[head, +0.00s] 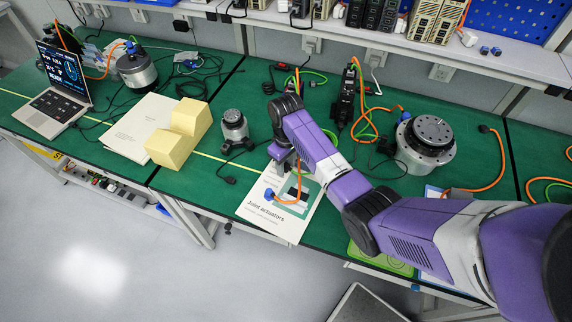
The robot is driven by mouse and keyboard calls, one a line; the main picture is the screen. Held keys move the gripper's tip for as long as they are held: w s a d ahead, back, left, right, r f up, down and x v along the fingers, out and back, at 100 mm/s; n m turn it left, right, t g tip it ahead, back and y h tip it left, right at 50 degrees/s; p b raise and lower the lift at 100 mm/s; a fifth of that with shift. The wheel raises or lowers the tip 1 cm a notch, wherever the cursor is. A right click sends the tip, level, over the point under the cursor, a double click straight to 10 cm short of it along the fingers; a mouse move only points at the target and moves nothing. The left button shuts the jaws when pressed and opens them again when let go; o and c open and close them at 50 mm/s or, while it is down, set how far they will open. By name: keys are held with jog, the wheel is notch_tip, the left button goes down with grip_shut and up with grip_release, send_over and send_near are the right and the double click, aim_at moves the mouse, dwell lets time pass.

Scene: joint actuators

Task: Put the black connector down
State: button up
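My gripper (284,166) is at the end of the purple arm, low over a white "Joint actuators" sheet (262,215). Its fingers are small and dark, so I cannot tell whether they are open or shut. An orange cable (299,184) runs from beside the gripper down over the sheet to a blue connector (268,194). Any black connector at the cable's upper end is hidden or merges with the dark fingers. Another black connector (483,129) is on an orange cable at the right. A small black plug (230,180) lies left of the sheet.
A small actuator (235,128) stands left of the gripper, and a large one (425,142) stands to the right. Yellow blocks (170,148), papers (128,130) and a laptop (58,98) are on the left. Cables clutter the back of the green table (215,165).

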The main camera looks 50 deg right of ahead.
aim_at(286, 164)
notch_tip(286, 164, up, 12)
jog(key=shift+r+b, duration=0.2)
jog(key=shift+b, duration=0.25)
jog(key=shift+w, duration=0.1)
dwell(0.7)
